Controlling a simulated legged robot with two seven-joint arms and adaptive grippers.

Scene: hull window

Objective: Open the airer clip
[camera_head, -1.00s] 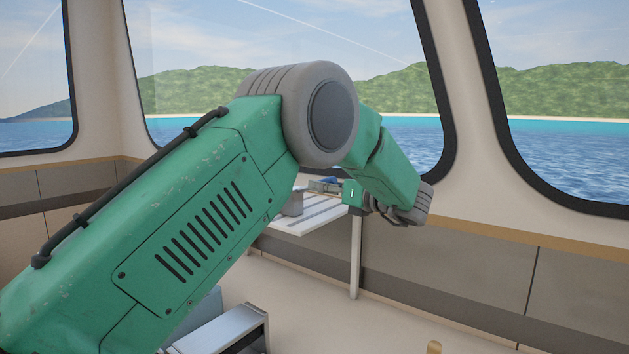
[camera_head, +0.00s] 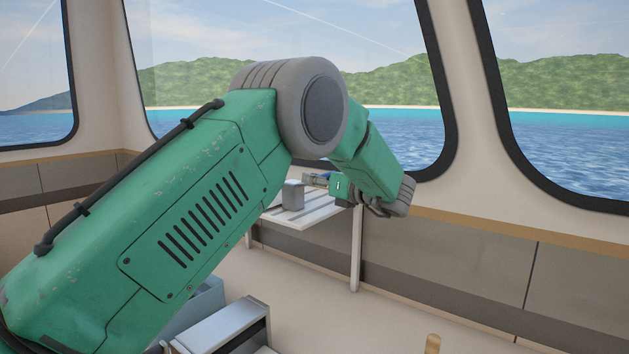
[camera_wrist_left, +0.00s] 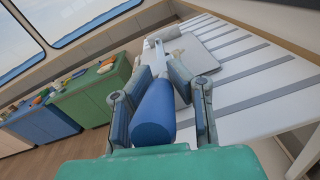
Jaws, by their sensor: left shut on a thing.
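My left gripper (camera_head: 318,180) is at the slatted white table (camera_head: 318,214) below the window; in the head view it is small and partly hidden by my arm. In the left wrist view, the two fingers of my left gripper (camera_wrist_left: 160,82) are closed around a blue handle (camera_wrist_left: 154,114). A pale narrow end (camera_wrist_left: 160,50) sticks out beyond the fingertips over the table. I cannot tell which part is the airer clip. My right gripper is in no view.
A small grey block (camera_head: 292,195) stands on the table, left of my gripper. A light grey flat piece (camera_wrist_left: 196,57) lies by the pale end. Green (camera_wrist_left: 92,98) and blue (camera_wrist_left: 40,130) cabinets with small items stand to the left in the wrist view. A metal box (camera_head: 222,330) is in front.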

